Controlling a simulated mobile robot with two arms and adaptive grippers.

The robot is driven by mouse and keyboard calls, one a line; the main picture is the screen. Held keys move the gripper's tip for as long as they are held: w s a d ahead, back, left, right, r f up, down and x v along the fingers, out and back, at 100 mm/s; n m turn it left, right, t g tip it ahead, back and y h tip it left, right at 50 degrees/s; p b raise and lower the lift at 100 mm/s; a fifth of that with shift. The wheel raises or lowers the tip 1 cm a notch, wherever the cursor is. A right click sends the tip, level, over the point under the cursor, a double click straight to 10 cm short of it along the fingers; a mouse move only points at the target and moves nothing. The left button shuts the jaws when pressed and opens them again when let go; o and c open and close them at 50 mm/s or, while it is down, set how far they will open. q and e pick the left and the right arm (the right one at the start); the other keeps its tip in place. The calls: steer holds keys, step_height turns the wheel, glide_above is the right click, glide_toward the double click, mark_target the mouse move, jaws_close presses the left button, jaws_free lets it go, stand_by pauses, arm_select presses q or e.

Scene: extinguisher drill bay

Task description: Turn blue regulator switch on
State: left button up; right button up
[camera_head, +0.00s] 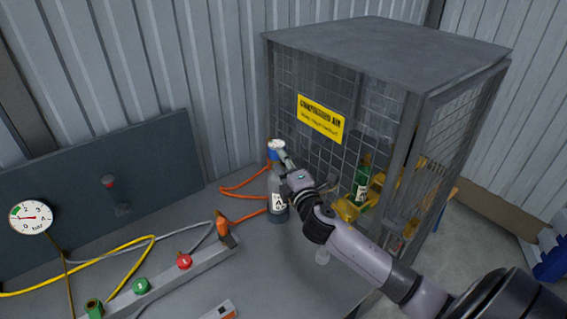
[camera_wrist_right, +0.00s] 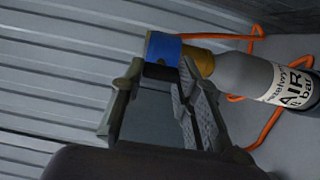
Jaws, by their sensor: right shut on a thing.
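The blue regulator switch (camera_head: 274,153) sits on top of a grey air bottle (camera_head: 278,205), which stands upright on the bench beside the mesh cage. In the right wrist view the switch is a blue band (camera_wrist_right: 178,50) next to a brass-coloured fitting (camera_wrist_right: 204,62) at the bottle's neck (camera_wrist_right: 235,70). My right gripper (camera_head: 283,159) reaches in from the lower right and is shut on the switch; its fingertips (camera_wrist_right: 160,72) partly cover the switch's lower edge. My left gripper is in neither view.
The mesh cage (camera_head: 390,50) stands close on the right, with a green bottle (camera_head: 362,185) inside. An orange hose (camera_head: 245,183) loops beside the air bottle. A manifold with a red knob (camera_head: 184,261) and a pressure gauge (camera_head: 32,217) are at left.

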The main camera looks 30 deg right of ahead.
steer(key=o, duration=1.2)
steer(key=v, duration=1.2)
steer(key=shift+d, duration=0.1)
